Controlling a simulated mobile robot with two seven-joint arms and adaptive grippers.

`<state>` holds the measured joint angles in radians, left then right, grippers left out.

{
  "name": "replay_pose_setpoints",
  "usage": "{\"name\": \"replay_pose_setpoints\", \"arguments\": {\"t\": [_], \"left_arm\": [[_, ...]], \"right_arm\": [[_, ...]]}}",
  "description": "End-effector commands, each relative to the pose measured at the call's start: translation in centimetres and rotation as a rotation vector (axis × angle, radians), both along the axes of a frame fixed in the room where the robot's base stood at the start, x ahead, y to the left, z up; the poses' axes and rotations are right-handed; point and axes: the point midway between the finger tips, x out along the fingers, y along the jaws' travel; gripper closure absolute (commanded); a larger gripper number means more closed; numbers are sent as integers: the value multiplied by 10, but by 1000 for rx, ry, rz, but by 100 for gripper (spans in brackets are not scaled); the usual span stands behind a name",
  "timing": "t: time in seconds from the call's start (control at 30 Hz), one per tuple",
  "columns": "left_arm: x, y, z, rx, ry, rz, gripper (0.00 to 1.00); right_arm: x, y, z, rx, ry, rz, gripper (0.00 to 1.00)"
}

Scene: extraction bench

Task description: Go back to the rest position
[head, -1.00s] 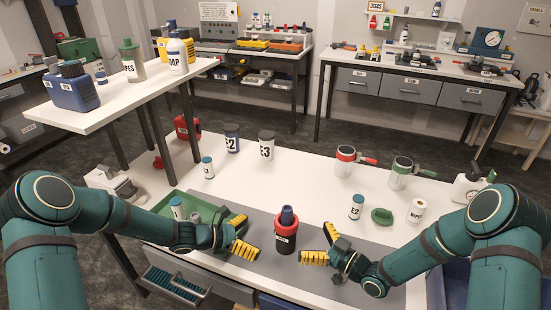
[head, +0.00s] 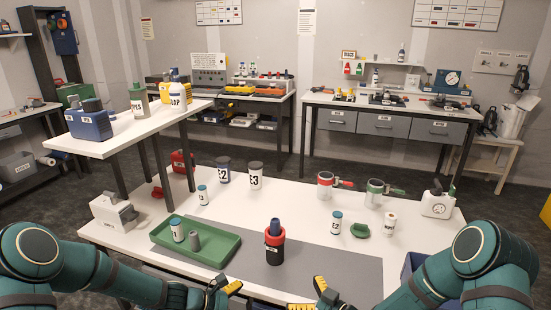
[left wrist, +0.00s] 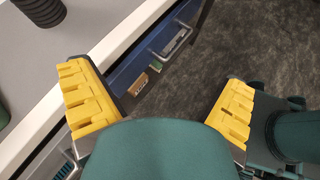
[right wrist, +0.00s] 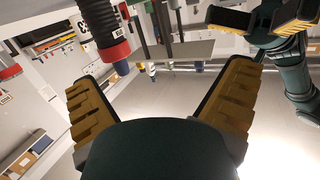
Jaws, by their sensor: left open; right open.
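My left gripper (head: 226,290) is low in the head view at the bench's front edge, open and empty. In the left wrist view its yellow-padded fingers (left wrist: 160,100) are wide apart, with a bench edge and open blue drawer behind. My right gripper (head: 312,295) is partly cut off at the bottom of the head view, close to the left one. In the right wrist view its fingers (right wrist: 160,95) are apart with nothing between them. A black container with a red collar and blue top (head: 275,245) stands upright on the grey mat (head: 330,268), clear of both grippers.
A green tray (head: 225,255) holds a white bottle (head: 177,228) and a grey cylinder (head: 195,240). Jars E2 (head: 223,172) and E3 (head: 255,177) stand behind. Red-banded (head: 325,188) and green-banded (head: 374,193) vessels stand right of them. A raised shelf (head: 140,130) is at left.

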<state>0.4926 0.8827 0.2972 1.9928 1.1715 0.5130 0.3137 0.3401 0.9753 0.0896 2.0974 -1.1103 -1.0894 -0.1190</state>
Motion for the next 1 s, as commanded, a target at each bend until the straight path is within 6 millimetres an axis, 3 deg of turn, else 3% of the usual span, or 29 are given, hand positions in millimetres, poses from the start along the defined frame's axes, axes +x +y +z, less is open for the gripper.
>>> {"name": "replay_pose_setpoints", "arguments": {"t": [0.17, 0.27, 0.43, 0.6, 0.7, 0.8, 1.0], "left_arm": [[-67, -6, -44, 281, -92, -304, 0], [-104, 0, -64, 444, -192, -510, 0], [-153, 14, -84, 682, -456, -887, 0], [-176, 16, -83, 793, -722, -1144, 0], [-181, 14, -80, 817, -826, -1220, 0], [-184, 13, -79, 825, -876, -1253, 0], [-184, 12, -78, 827, -887, -1259, 0]], "right_arm": [[-20, -2, -34, -75, 283, -124, 0], [-44, -6, -56, -122, 482, -202, 0], [-110, -17, -89, -200, 872, -348, 0], [-175, -24, -101, -245, 1179, -461, 0], [-198, -26, -102, -256, 1285, -502, 0], [-209, -27, -102, -260, 1335, -522, 0], [-211, -27, -102, -261, 1346, -527, 0]]}}
